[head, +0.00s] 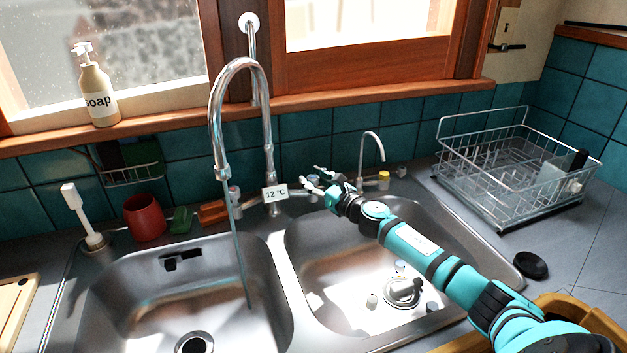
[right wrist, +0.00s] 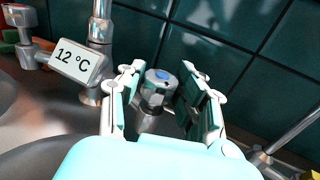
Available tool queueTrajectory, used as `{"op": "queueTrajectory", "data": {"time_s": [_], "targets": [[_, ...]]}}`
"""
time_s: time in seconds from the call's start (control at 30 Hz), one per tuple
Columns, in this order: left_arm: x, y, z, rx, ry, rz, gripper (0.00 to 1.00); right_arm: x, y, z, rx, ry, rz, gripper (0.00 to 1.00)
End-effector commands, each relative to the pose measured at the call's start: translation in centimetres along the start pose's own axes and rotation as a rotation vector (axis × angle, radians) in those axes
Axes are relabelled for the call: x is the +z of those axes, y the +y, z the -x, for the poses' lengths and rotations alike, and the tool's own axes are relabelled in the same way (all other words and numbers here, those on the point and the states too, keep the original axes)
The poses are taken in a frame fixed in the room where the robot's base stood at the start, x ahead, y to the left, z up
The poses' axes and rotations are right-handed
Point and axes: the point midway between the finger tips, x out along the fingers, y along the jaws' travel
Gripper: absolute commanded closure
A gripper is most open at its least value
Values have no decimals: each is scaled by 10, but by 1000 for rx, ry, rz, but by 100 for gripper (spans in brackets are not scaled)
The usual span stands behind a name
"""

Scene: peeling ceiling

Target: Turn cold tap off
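The chrome faucet (head: 240,75) arches over the left basin, and a thin stream of water (head: 240,250) falls from its spout. A small display reading 12 °C (head: 275,194) sits at its base; it also shows in the right wrist view (right wrist: 78,60). The cold tap knob (right wrist: 158,82), chrome with a blue cap, is to the right of the display. My right gripper (right wrist: 163,90) is open, with one finger on each side of the knob and gaps visible. In the head view my right gripper (head: 319,181) partly hides the knob. My left gripper is not in view.
The other tap handle (right wrist: 30,22), with a red mark, is left of the faucet. A small thin spout (head: 372,140) stands to the right of my gripper. A wire dish rack (head: 510,165) is at the right, and a red cup (head: 145,218) at the left. Teal tiles are close behind.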

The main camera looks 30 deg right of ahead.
Motion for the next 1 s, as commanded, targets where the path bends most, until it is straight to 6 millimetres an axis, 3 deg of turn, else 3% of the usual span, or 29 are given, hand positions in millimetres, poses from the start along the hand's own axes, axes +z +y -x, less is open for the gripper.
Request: {"op": "queueTrajectory", "data": {"time_s": [0.03, 0.23, 0.57, 1.0], "targets": [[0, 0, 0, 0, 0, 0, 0, 0, 0, 0, 0, 0, 0, 74], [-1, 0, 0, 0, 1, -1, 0, 0, 0, 0, 0, 0, 0, 100], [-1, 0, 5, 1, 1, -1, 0, 1, 1, 0, -42, 0, 0, 100], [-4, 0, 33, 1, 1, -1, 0, 3, 3, 0, -337, 0, -4, 100]]}}
